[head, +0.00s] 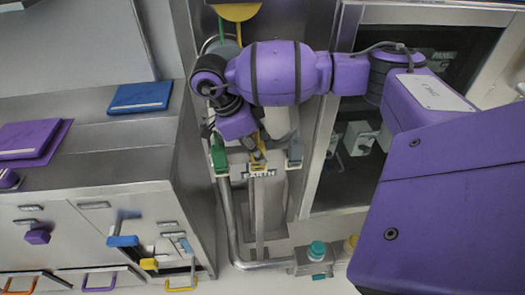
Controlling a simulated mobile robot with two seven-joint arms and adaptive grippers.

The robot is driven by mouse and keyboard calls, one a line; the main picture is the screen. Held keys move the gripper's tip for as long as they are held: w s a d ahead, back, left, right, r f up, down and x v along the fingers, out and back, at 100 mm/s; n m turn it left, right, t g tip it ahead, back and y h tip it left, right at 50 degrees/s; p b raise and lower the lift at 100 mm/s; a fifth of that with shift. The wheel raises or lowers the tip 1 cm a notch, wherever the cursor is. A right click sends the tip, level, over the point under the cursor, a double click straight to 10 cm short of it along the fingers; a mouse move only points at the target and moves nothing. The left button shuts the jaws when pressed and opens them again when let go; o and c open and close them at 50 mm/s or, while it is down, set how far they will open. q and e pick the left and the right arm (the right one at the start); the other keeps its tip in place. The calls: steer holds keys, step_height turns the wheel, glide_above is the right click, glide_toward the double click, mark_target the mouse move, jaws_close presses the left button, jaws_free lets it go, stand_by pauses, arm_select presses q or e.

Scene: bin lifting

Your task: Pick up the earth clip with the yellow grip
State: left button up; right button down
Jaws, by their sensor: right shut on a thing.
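The earth clip with the yellow grip (258,161) hangs at the middle of a rail above a small sign reading EARTH (259,173). My right gripper (253,146) reaches down to it from above and is shut on it. The gripper and wrist hide the clip's upper part. I cannot tell whether the clip is clear of the rail. A clip with a green grip (218,157) is to its left and a grey one (295,151) to its right. My left gripper is out of view.
A steel cabinet (110,215) with coloured handles stands at left, with a purple binder (30,139) and a blue binder (140,95) on top. A metal pipe (230,225) runs below the rail. A teal-capped fitting (317,252) is at the bottom. An open dark cabinet is behind my right arm.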

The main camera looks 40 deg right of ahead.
mark_target(259, 144)
steer(key=shift+w+r, duration=0.1)
steer(key=shift+r, duration=0.05)
steer(key=shift+r, duration=0.3)
step_height(259, 144, up, 2)
steer(key=shift+r, duration=0.1)
steer(key=s+d+r, duration=0.3)
steer(key=s+r, duration=0.7)
steer(key=s, duration=0.3)
steer(key=shift+s+d+b, duration=0.15)
steer(key=shift+s+b, duration=0.15)
steer(key=shift+s, duration=0.1)
